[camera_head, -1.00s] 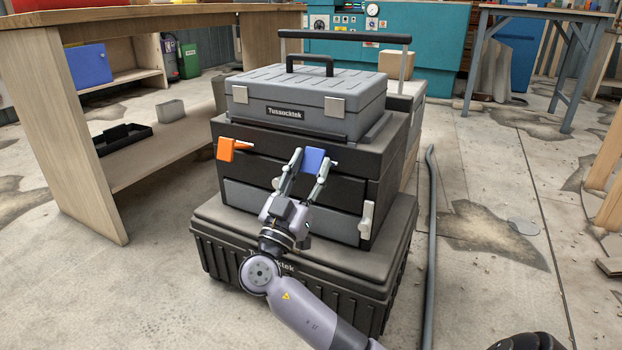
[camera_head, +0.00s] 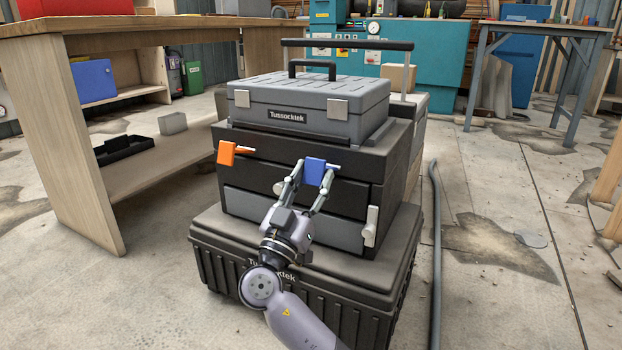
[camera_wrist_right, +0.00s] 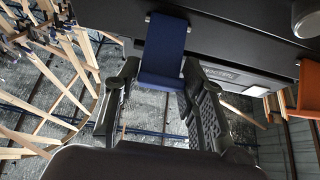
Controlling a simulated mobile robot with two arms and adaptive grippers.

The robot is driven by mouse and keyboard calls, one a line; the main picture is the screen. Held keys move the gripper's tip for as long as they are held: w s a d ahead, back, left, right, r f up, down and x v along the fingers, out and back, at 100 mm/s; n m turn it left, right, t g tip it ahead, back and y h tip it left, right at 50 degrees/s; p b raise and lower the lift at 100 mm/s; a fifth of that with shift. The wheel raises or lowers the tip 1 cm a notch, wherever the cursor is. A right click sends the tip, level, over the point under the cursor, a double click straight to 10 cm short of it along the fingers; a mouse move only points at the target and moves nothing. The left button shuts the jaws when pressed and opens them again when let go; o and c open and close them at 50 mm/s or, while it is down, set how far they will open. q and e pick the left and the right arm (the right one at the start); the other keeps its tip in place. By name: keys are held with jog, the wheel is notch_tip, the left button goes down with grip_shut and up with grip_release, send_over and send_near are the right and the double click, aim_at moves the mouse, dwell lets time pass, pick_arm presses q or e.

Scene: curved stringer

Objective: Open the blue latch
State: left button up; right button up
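The blue latch (camera_head: 315,172) is a flat blue tab with a grey pin, on the front of the black drawer toolbox (camera_head: 268,147). My right gripper (camera_head: 314,170) reaches up to it from below, one finger on each side of the tab. In the right wrist view the blue latch (camera_wrist_right: 163,55) hangs between the fingertips of the gripper (camera_wrist_right: 160,72). A narrow gap shows on the tab's left; contact on the right is unclear. The fingers stand apart. An orange latch (camera_head: 227,153) sits further left on the toolbox and also shows in the wrist view (camera_wrist_right: 286,102). My left gripper is out of view.
A grey case (camera_head: 300,102) sits on the toolbox, and a black ribbed chest (camera_head: 300,300) stands beneath. A white latch (camera_head: 371,225) is on the toolbox's right front. A wooden workbench (camera_head: 75,150) stands left. A grey pipe (camera_head: 436,250) runs along the right; floor beyond is mostly clear.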

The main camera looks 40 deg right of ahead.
jog(key=shift+o, duration=0.6)
jog(key=shift+d+f, duration=0.3)
jog(key=shift+f, duration=0.1)
jog(key=o, duration=0.3)
jog(key=shift+r, duration=0.2)
jog(key=shift+a, duration=0.1)
jog(key=shift+r, duration=0.15)
notch_tip(320, 180, up, 10)
jog(key=shift+f, duration=0.1)
jog(key=shift+w, duration=0.1)
